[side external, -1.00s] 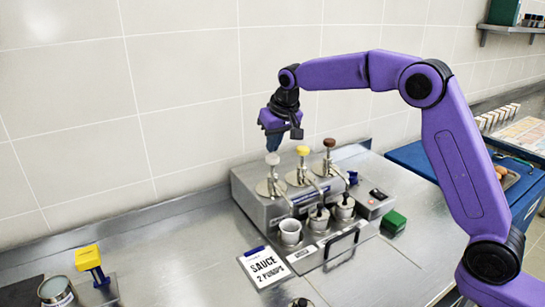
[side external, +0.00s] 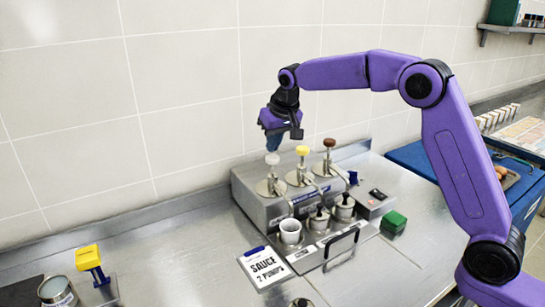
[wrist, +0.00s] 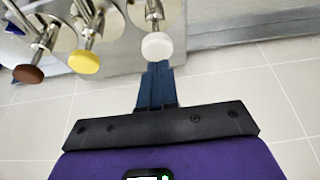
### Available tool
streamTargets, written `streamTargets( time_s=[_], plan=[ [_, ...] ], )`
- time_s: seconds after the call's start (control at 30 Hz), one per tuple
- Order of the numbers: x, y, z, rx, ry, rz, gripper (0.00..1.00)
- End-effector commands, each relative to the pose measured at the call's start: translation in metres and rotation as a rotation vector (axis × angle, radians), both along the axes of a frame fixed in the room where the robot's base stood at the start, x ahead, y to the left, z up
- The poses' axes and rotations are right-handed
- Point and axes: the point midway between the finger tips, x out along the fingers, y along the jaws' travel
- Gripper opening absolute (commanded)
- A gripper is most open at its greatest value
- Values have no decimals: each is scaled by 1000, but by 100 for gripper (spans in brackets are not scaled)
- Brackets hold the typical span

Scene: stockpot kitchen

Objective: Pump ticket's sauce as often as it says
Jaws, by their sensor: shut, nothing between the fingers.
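The ticket (side external: 263,267) lies flat on the steel counter; it reads "SAUCE" and "2 PUMPS" under a dark blue strip. A steel dispenser (side external: 248,203) carries three pumps with a white knob (side external: 272,158), a yellow knob (side external: 302,150) and a brown knob (side external: 329,142). My gripper (side external: 273,148) is shut, empty and points down just above the white knob. In the wrist view its blue fingertips (wrist: 157,68) are at the white knob (wrist: 157,46); I cannot tell whether they touch.
Two covered pots with black knobs (side external: 320,213) sit beside the cup. A yellow-topped stand (side external: 90,258) and an open can (side external: 56,290) are at the left. The wall rises close behind the dispenser; the counter's right front is clear.

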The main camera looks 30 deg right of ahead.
Motion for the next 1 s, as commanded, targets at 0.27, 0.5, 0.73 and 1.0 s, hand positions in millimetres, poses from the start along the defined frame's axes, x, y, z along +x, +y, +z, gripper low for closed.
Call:
streamTargets(
  time_s=[0.27, 0.5, 0.73, 1.0],
  plan=[
    [0, 0, 0, 0, 0, 0, 0],
    [0, 0, -1, 0, 0, 0, 0],
    [0, 0, -9, -1, 2, 0, 0],
    [0, 0, -18, -1, 2, 0, 0]
  ],
)
